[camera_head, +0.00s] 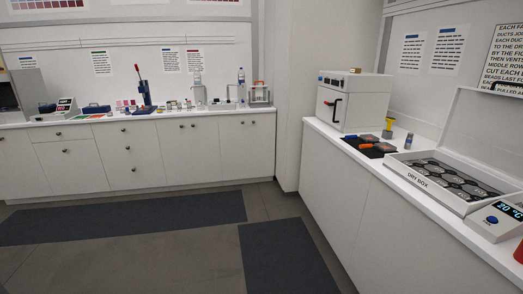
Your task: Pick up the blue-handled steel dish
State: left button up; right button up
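On the right counter, a black mat (372,155) holds small shallow dishes. A dish (361,139) at the mat's back has a small blue part at its left that looks like a handle; its steel is hard to make out at this size. In front of it, another dish (384,147) has an orange part at its left. Neither of my grippers is in view.
A white oven-like box (352,102) stands behind the mat. An open dry box (425,184) and a digital display unit (497,221) are nearer. The floor (185,255) is clear.

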aim_at(369, 138)
jog(key=i+z, duration=0.15)
jog(key=i, duration=0.45)
jog(key=i+z, duration=0.2)
jog(key=i, duration=0.45)
jog(key=i+j+z, duration=0.15)
jog(key=i, duration=0.45)
